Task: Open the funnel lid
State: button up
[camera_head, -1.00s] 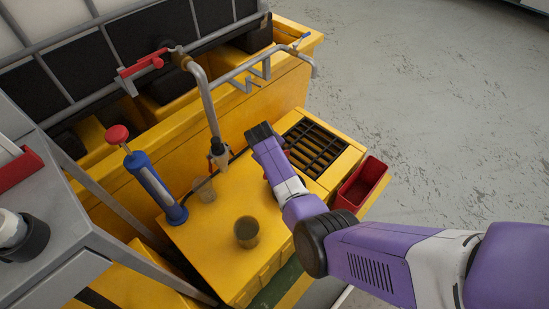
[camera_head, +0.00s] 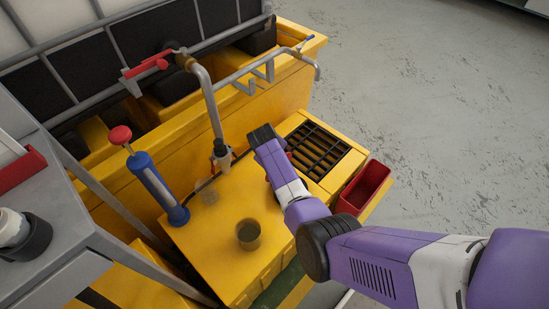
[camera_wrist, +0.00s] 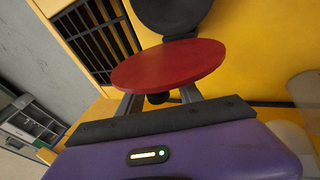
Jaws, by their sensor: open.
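A red round disc (camera_wrist: 168,65) fills the middle of the wrist view, just in front of my gripper's fingers. A dark round disc (camera_wrist: 172,12) stands behind it on a small hinge-like mount; I cannot tell for certain which of the two is the funnel lid. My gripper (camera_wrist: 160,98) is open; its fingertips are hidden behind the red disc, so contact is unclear. In the head view my gripper (camera_head: 263,136) is over the yellow top, left of the grille, with a small red edge (camera_head: 290,155) showing beside it.
A black grille (camera_head: 319,148) and a red bin (camera_head: 364,187) lie to the right.

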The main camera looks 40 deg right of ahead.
jog(key=p+v, duration=0.2)
jog(key=v, duration=0.5)
jog(key=shift+r, duration=0.2)
jog(key=shift+a, duration=0.1)
jog(key=w+r+t, duration=0.4)
jog(key=w+r, duration=0.2)
jog(key=w, duration=0.1)
jog(key=s+a+r+t+p, duration=0.1)
jog(key=s+r+t, duration=0.3)
jog(key=r+t, duration=0.15)
jog(key=s+a+r+t+y+p, duration=0.1)
jog(key=s+a+r, duration=0.5)
jog(key=s, duration=0.7)
jog(key=s+a+r+y+p, duration=0.2)
jog(key=s+a+r, duration=0.4)
jog(key=s, duration=0.8)
jog(key=s+a+r+t+y+p, duration=0.1)
jog(key=s+a+r, duration=0.5)
jog(key=s, duration=0.8)
jog(key=shift+s+a+r+t+y+p, duration=0.25)
jog(key=shift+a+t+y+p, duration=0.1)
jog(key=shift+a+p, duration=0.25)
